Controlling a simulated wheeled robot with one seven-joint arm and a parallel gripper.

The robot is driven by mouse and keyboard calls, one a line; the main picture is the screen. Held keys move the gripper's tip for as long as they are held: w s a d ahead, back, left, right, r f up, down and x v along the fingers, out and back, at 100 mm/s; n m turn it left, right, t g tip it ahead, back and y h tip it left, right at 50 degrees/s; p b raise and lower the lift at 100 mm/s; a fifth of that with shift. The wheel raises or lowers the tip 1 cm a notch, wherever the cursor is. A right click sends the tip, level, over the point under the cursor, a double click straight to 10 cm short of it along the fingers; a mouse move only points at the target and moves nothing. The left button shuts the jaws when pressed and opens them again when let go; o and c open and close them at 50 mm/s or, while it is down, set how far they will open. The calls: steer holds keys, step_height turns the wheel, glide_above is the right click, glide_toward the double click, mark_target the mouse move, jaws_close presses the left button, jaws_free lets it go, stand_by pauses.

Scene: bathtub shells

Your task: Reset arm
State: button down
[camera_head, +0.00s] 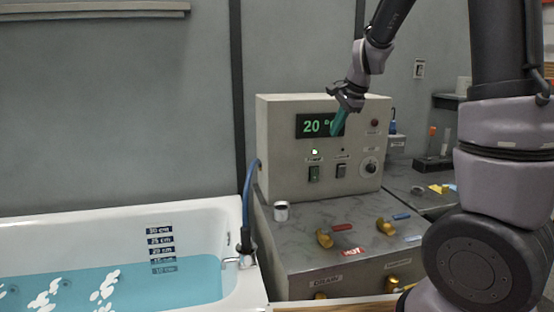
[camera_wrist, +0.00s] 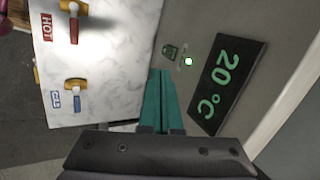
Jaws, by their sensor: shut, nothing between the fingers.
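My gripper (camera_head: 339,121) has teal fingers and hangs in front of the control box's display in the head view. In the wrist view the teal fingers of my gripper (camera_wrist: 167,88) lie side by side, shut and empty. The control box (camera_head: 280,140) is beige, and its display (camera_head: 313,126) reads 20 °C in green. The display also shows in the wrist view (camera_wrist: 227,84), to the right of the fingers. A small light (camera_head: 315,152) below the display is lit. I cannot tell whether the fingertips touch the panel.
A white bathtub (camera_head: 215,215) with blue water and white shells stands at the left. A blue hose (camera_head: 248,190) runs to its rim. Yellow valves (camera_head: 325,237) with red and blue handles and a metal cup (camera_head: 281,211) are on the counter (camera_head: 300,250). A side bench is at right.

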steer(key=s+r+n, duration=0.3)
steer(key=s, duration=0.5)
steer(key=s+d+r+n+t, duration=0.1)
steer(key=s+r+n, duration=0.2)
steer(key=s, duration=0.6)
steer(key=s+d+r+n+t, duration=0.1)
steer(key=s+r+n, duration=0.2)
steer(key=s, duration=0.6)
steer(key=shift+s+d+r+n, duration=0.15)
steer(key=shift+s+r+n, duration=0.1)
steer(key=shift+r+n, duration=0.15)
